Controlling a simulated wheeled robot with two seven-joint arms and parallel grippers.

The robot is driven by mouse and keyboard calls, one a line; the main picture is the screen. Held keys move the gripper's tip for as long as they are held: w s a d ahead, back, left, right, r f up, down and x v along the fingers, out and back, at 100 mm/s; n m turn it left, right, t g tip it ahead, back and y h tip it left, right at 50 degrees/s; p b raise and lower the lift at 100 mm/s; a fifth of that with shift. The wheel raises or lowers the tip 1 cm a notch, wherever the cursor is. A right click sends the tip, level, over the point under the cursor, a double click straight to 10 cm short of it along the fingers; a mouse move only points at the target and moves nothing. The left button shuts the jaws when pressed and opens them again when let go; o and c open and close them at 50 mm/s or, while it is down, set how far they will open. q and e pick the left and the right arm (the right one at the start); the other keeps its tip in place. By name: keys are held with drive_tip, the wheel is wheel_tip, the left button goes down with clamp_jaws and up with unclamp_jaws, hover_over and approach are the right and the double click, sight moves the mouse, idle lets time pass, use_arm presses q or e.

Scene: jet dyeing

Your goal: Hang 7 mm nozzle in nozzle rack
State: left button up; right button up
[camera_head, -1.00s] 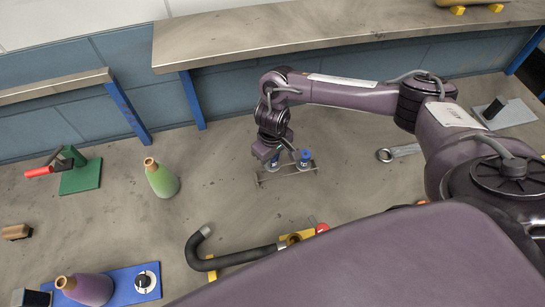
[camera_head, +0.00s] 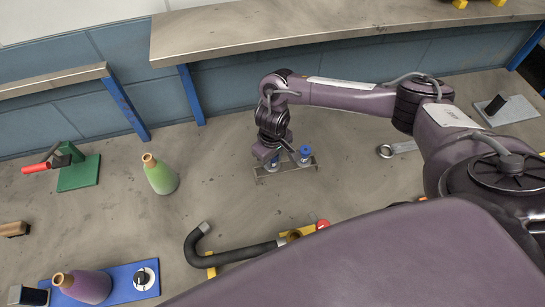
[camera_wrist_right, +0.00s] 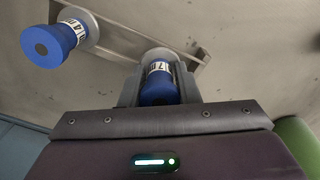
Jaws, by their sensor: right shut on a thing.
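The 7 mm nozzle (camera_wrist_right: 158,88), blue with a white band marked 7, is between the fingers of my right gripper (camera_wrist_right: 160,85), which is shut on it. In the head view the right gripper (camera_head: 270,160) points down at the left part of the metal nozzle rack (camera_head: 302,168). The nozzle is at the rack's left place; whether it is fully seated I cannot tell. My left gripper is not in view.
A green bottle (camera_head: 160,177) stands left of the rack. A black hose (camera_head: 232,256) and a red knob (camera_head: 322,225) are in front. A green-based clamp (camera_head: 77,172) is far left. A shelf (camera_head: 300,32) overhangs behind.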

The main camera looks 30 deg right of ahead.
drive_tip(key=shift+f, duration=0.65)
drive_tip(key=o, duration=1)
drive_tip(key=shift+o, duration=0.2)
wheel_tip(320, 180, up, 7)
drive_tip(key=shift+r, duration=0.45)
